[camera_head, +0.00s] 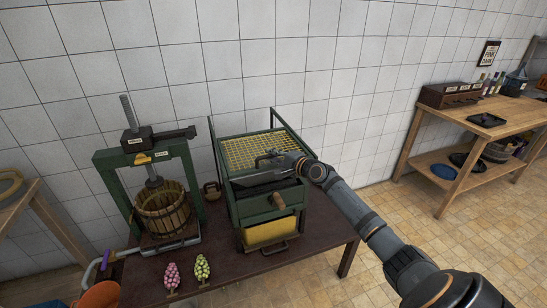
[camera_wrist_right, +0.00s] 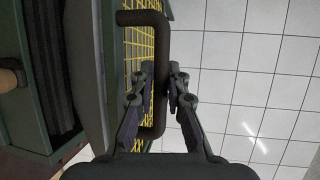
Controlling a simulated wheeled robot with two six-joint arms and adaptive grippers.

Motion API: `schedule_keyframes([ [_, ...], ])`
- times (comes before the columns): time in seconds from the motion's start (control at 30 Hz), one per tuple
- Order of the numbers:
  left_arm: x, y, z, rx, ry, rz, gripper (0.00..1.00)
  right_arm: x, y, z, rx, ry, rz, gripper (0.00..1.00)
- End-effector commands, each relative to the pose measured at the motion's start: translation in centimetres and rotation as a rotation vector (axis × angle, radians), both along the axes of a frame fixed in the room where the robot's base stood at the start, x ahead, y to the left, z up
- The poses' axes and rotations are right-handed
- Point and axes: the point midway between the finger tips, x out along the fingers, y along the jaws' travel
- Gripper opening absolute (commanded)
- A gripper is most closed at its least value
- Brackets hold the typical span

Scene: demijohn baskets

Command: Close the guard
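The guard (camera_head: 252,150) is a yellow mesh panel in a green frame on top of the green machine (camera_head: 285,228). It appears to lie nearly level; I cannot tell its exact angle. Its dark bar handle (camera_head: 265,157) is at the near edge, and shows large in the right wrist view (camera_wrist_right: 160,45). My right gripper (camera_head: 285,162) reaches in from the right, over the machine. In the right wrist view its two fingers (camera_wrist_right: 160,78) are closed in on either side of the handle and appear to grip it. The mesh (camera_wrist_right: 136,50) is partly hidden behind the fingers. My left gripper is not in view.
A green press with a wooden basket (camera_head: 162,212) stands left of the machine on the dark table (camera_head: 220,280). Grape bunches (camera_head: 202,267) lie at the table's front. An orange bucket (camera_head: 100,296) is at lower left. A wooden bench (camera_head: 475,128) stands far right; floor between is clear.

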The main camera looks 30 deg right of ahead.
Motion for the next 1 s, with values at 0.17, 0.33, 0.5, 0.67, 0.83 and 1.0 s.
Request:
schedule_keyframes([
  [0.17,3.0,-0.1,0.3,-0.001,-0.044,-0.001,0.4,0.0,0.0,0.0,0.0,0.0,0.0,0.36],
  [0.33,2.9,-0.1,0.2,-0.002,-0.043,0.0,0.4,0.0,0.0,0.0,0.0,0.0,0.0,0.36],
  [0.5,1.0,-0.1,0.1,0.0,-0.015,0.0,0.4,-0.6,-0.2,0.1,-0.005,0.0,-0.002,0.36],
  [0.67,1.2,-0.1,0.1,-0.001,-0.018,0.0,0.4,-3.2,-0.6,0.5,-0.011,0.004,0.001,0.36],
  [0.83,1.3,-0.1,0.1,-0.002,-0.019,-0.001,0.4,-5.8,-1.2,1.0,-0.012,0.006,-0.004,0.36],
  [1.0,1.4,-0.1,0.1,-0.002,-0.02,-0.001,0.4,-7.1,-1.3,1.3,-0.007,0.001,-0.004,0.36],
])
